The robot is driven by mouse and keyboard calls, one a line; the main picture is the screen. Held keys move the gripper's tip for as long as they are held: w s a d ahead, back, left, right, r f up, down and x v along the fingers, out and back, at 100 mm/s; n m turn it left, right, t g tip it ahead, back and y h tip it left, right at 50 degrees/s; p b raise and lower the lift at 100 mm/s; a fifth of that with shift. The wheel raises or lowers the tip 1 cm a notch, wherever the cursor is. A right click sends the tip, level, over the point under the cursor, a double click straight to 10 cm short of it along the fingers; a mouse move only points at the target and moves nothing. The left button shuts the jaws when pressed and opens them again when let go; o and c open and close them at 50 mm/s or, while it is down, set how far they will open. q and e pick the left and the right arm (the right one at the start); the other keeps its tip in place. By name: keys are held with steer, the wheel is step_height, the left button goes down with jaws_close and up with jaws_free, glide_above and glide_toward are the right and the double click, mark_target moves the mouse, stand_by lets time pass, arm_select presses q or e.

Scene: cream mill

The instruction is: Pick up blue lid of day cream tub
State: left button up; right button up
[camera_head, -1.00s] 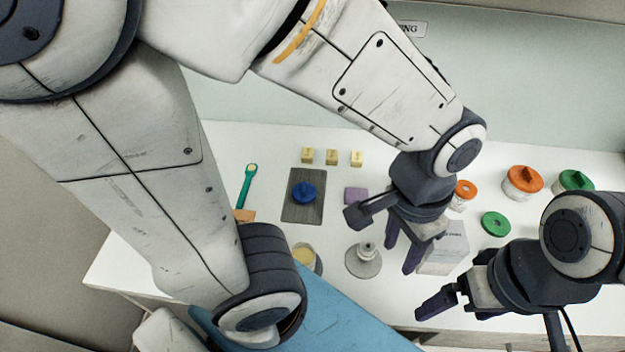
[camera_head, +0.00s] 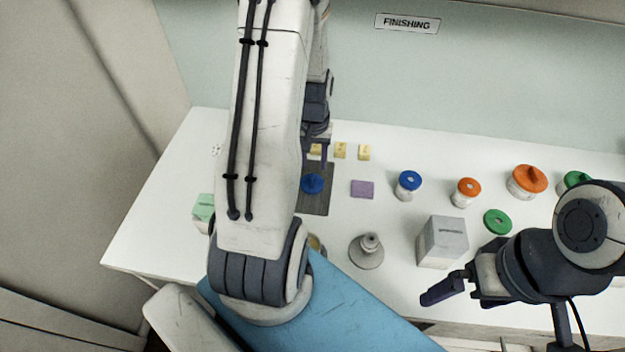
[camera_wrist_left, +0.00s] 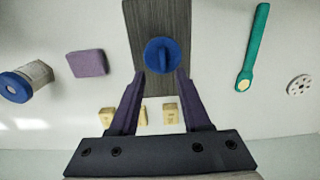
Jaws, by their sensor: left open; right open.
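The blue lid (camera_head: 312,184) lies on a dark grey mat (camera_head: 318,205), and a raised ridge crosses its top. In the left wrist view the lid (camera_wrist_left: 161,55) is just beyond and between the fingertips of my open left gripper (camera_wrist_left: 160,76), with nothing held. In the head view my left gripper (camera_head: 317,150) is above the back of the mat, partly hidden by my arm. A jar with a blue ring top (camera_head: 408,185) stands to the right; I cannot tell whether it is the day cream tub. My right gripper (camera_head: 462,290) is open and empty at the front right.
A purple block (camera_head: 362,189) lies right of the mat, and small yellow blocks (camera_head: 340,150) stand behind. A grey stand (camera_head: 367,252), a grey box (camera_head: 442,242), orange-topped jars (camera_head: 466,192) and a green ring (camera_head: 497,222) are further right. A teal spoon (camera_wrist_left: 253,50) lies beside the mat.

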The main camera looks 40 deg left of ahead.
mark_target(312, 177)
arm_select(q)
steer(key=shift+f, duration=0.65)
steer(key=f+p, duration=0.2)
steer(key=f, duration=0.1)
steer(key=shift+s+a+f, duration=0.15)
steer(key=shift+a+f, duration=0.05)
steer(key=shift+f, duration=0.85)
jaws_close()
